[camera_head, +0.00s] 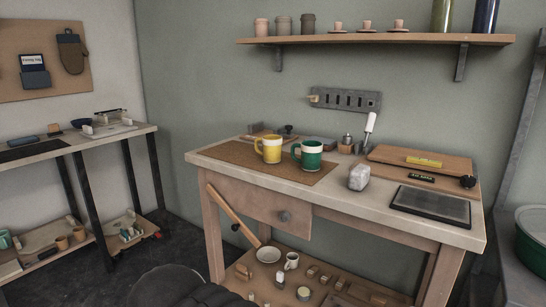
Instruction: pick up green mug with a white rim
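A green mug with a pale rim (310,155) stands upright on a brown mat (234,153) on the wooden workbench (358,197). Its handle points left. A yellow mug (270,149) stands just to its left on the same mat, with a small gap to the green mug's handle. My gripper cannot be made out. A dark rounded shape at the bottom edge may be part of my own body.
A grey lump (359,177) sits right of the green mug. A dark flat pad (431,205) and a wooden board (420,166) lie farther right. A shelf (375,39) hangs above. The bench's front left is clear.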

